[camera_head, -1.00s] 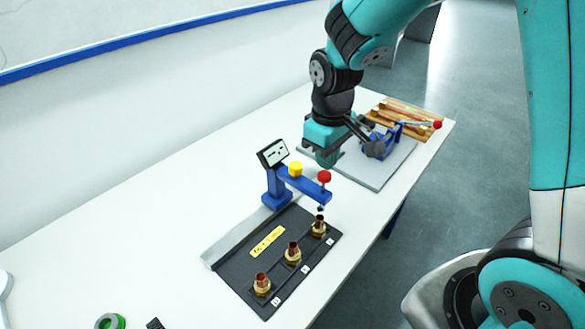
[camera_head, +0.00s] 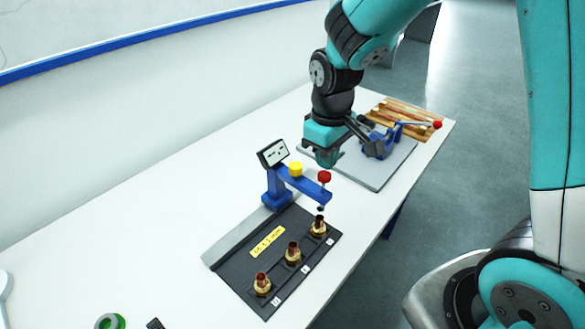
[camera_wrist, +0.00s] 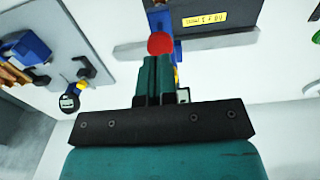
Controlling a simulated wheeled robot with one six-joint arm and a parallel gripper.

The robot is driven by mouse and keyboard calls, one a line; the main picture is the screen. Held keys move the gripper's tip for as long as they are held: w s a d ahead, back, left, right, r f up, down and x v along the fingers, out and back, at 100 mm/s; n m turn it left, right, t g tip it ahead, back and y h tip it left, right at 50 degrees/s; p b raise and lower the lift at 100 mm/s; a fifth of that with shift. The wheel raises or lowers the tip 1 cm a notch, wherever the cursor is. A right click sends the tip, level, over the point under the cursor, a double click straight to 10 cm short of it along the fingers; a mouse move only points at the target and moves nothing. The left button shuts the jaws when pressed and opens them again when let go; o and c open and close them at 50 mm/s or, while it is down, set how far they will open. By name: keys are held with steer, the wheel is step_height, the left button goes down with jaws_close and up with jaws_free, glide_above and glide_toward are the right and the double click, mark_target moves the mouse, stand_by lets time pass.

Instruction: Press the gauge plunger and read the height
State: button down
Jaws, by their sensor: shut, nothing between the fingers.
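The height gauge is a blue stand (camera_head: 277,190) with a blue arm reaching right, a small display (camera_head: 273,153) at its top left, a yellow knob (camera_head: 295,169) and a red plunger knob (camera_head: 324,177) at the arm's end. The display's reading is too small to make out. Below the plunger tip, a brass fitting (camera_head: 318,228) stands upright on the dark plate (camera_head: 238,258). My gripper (camera_head: 327,158) is shut and empty, behind and above the red knob in the head view. In the wrist view the red knob (camera_wrist: 161,43) appears just past my fingertips (camera_wrist: 157,62); contact cannot be told.
Two more brass fittings (camera_head: 292,253) stand in a row on the plate beside a yellow label (camera_head: 267,242). A blue clamp (camera_head: 378,146) on a grey plate (camera_head: 372,178) and a wooden tray (camera_head: 410,115) are behind. Green tape (camera_head: 110,322) lies at the front left.

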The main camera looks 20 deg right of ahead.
mark_target(325, 174)
steer(key=shift+f, duration=0.25)
steer(key=shift+f+b, duration=2)
steer(key=shift+f, duration=0.5)
step_height(325, 174, up, 8)
steer(key=p, duration=0.7)
steer(key=shift+r, duration=0.15)
steer(key=s+a+y+b, duration=0.1)
steer(key=s+a+b, duration=0.2)
steer(key=s, duration=0.3)
steer(key=s+a+r+n+y+b, duration=0.1)
steer(key=s+a+b, duration=0.2)
steer(key=s, duration=0.3)
steer(key=s+a+r+y+b, duration=0.1)
steer(key=s+a+y+b, duration=0.1)
steer(key=s+b, duration=0.2)
steer(key=shift+s+a+b, duration=0.35)
steer(key=shift+s+a, duration=0.05)
steer(key=shift+s, duration=0.7)
